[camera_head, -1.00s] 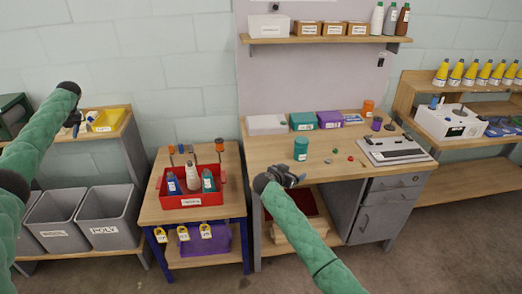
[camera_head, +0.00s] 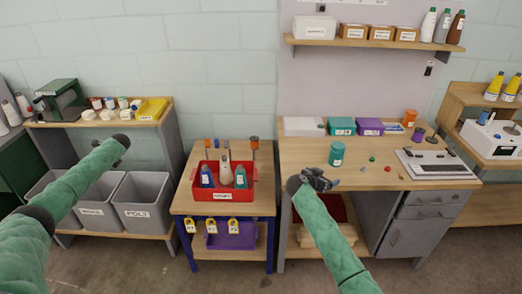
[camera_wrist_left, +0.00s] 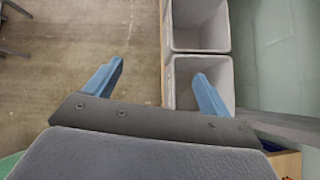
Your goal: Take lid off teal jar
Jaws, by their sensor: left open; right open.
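The teal jar (camera_head: 336,154) stands upright on the wooden workbench (camera_head: 300,161) in the head view, with its lid on top and a pale label on its side. My right gripper (camera_head: 325,180) is at the bench's front edge, just below and left of the jar in the picture, apart from it, open and empty. My left gripper (camera_head: 122,142) is far to the left, in front of the grey bins. In the left wrist view its blue fingers (camera_wrist_left: 155,85) are spread wide with nothing between them.
A red crate with bottles (camera_head: 224,195) stands on the small table left of the bench. A teal box (camera_head: 342,126), a purple box (camera_head: 369,127) and a white box (camera_head: 304,127) stand behind the jar. Small coloured pieces and a grey device (camera_head: 437,164) lie to its right.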

